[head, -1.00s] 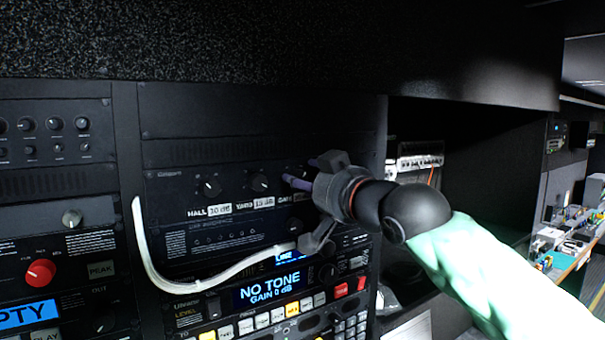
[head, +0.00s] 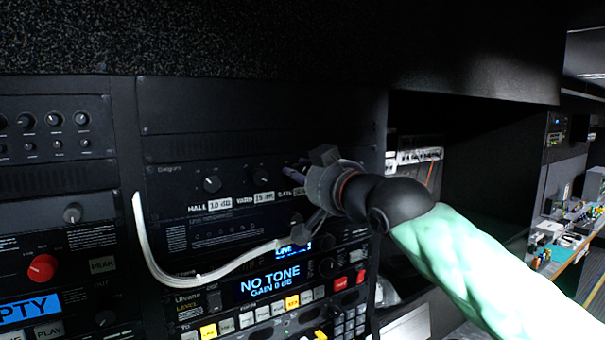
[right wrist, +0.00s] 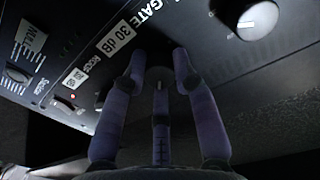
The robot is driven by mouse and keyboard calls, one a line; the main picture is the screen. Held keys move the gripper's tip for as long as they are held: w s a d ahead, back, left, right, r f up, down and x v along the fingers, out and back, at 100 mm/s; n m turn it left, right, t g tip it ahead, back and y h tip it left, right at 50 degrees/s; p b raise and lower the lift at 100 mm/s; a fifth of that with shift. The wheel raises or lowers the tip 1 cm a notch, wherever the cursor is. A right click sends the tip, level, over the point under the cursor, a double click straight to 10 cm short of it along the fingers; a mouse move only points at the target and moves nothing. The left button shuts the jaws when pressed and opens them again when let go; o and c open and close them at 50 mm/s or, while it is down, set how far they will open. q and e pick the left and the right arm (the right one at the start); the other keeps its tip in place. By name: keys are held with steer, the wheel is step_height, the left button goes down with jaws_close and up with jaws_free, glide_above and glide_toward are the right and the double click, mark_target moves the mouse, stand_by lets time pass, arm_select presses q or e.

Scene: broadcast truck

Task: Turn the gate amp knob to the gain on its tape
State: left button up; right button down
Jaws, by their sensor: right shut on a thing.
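The gate amp knob (right wrist: 159,74) is dark with a pale pointer line, and it sits between my right gripper's fingers in the right wrist view. My right gripper (right wrist: 158,68) is shut on it. In the head view the right gripper (head: 300,180) is against the amp panel and hides the knob. The gate tape (right wrist: 125,27) reads "GATE" and "30 dB"; in the head view the tape (head: 291,190) is partly covered. The pointer's exact setting cannot be read. My left gripper is not in view.
The hall knob (head: 212,184) and yard knob (head: 261,174) are left of the gripper, with tapes reading 10 dB and 15 dB. A white cable (head: 150,262) loops in front of the rack. A display (head: 270,283) reads "NO TONE, GAIN 0 dB".

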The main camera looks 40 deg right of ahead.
steer(key=shift+r+m, duration=0.15)
steer(key=shift+m, duration=0.15)
stand_by(0.4)
steer(key=shift+s+m+b, duration=0.1)
steer(key=shift+m+b, duration=1.1)
steer(key=shift+b, duration=0.05)
steer(key=m+b, duration=0.2)
steer(key=m, duration=0.2)
steer(key=m+b, duration=0.2)
steer(key=m, duration=0.2)
steer(key=shift+d+m, duration=0.1)
steer(key=shift+m, duration=0.3)
steer(key=shift+m+b, duration=0.85)
steer(key=shift+m, duration=1.05)
steer(key=c, duration=1)
jaws_free()
